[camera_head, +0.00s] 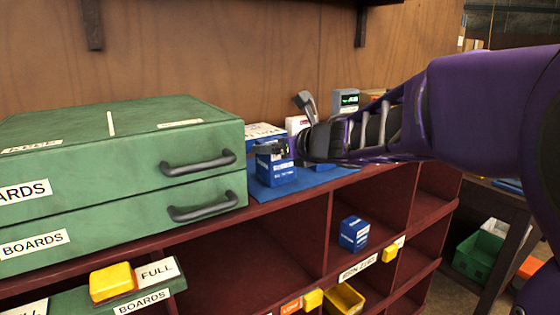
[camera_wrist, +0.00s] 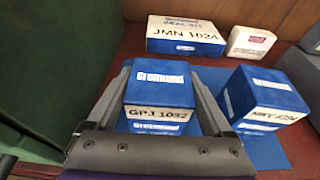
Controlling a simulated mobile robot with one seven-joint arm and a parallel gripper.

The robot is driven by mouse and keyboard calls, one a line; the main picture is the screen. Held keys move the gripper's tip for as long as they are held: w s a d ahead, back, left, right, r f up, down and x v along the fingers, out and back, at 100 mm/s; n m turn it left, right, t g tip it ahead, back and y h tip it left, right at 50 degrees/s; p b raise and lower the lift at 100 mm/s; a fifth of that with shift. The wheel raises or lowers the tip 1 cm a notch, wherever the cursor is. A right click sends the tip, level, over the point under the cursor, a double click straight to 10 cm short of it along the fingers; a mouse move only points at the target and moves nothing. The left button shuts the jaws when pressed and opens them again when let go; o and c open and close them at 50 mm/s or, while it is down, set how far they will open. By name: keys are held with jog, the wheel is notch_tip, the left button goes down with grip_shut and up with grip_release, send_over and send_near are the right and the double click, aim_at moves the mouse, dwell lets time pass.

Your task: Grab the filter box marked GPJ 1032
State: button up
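The filter box marked GPJ 1032 (camera_wrist: 157,95) is blue with a white label band and stands in the middle of the wrist view. My gripper (camera_wrist: 163,93) has one finger on each side of it, and the box sits between them. I cannot tell whether the fingers touch its sides. In the head view my gripper (camera_head: 284,150) reaches in from the right at a blue box (camera_head: 276,172) on the blue mat (camera_head: 305,182) on top of the shelf. My gripper hides part of the boxes there.
A blue-white box marked JMN 1024 (camera_wrist: 185,37) and a small white box (camera_wrist: 250,42) stand behind. Another blue box (camera_wrist: 262,97) stands close at right. A green drawer cabinet (camera_head: 120,160) stands at left. Another blue box (camera_head: 354,234) sits in a shelf compartment below.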

jog(key=shift+r, duration=0.1)
jog(key=c, duration=0.8)
